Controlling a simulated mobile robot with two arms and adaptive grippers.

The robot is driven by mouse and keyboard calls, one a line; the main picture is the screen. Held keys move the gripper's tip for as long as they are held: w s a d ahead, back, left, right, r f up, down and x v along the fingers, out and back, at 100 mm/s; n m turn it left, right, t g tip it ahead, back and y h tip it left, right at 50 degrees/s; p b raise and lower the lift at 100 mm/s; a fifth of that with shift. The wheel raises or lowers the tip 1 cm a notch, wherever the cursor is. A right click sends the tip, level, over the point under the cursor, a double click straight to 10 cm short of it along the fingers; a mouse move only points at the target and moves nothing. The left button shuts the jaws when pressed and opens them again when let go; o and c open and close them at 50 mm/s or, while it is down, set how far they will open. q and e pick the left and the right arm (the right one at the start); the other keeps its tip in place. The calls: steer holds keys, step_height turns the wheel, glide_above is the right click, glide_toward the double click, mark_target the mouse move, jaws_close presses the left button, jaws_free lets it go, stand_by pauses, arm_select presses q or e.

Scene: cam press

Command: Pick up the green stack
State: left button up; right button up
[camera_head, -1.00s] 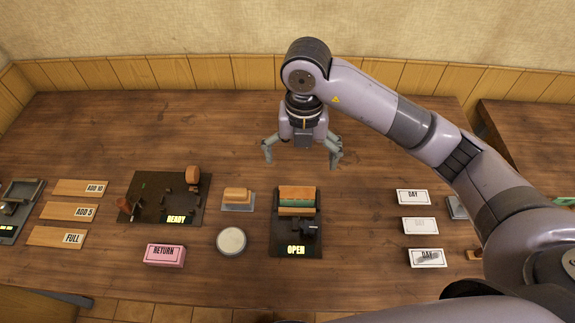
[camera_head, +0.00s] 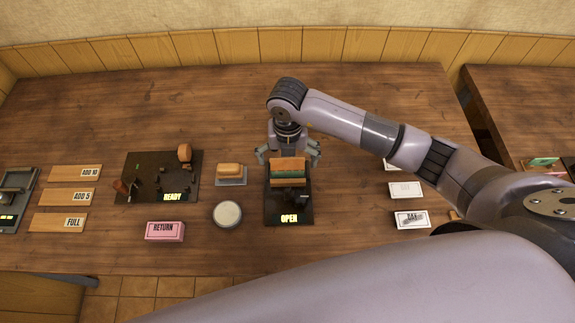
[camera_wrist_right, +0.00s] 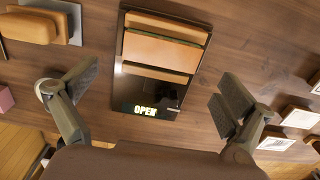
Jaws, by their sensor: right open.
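A stack with brown boards and a green layer (camera_head: 288,180) sits in the black press (camera_head: 290,218), which reads OPEN, in the head view. In the right wrist view the stack (camera_wrist_right: 164,48) shows from above, with only a thin green edge between brown boards. My right gripper (camera_head: 289,155) is open and empty, just behind and above the press. Its fingers (camera_wrist_right: 160,88) are spread wide, to either side of the press in the wrist view. My left gripper is not in view.
Left of the press are a small pad on a grey plate (camera_head: 231,182), a white round disc (camera_head: 227,214), a pink RETURN block (camera_head: 165,231) and a black READY station (camera_head: 150,200). White cards (camera_head: 411,219) lie to the right. A green item (camera_head: 543,162) is on the right table.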

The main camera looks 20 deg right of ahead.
mark_target(288, 168)
steer(key=shift+f+p, duration=0.7)
steer(key=shift+f, duration=1.5)
steer(key=shift+c, duration=0.3)
steer(key=c, duration=1.2)
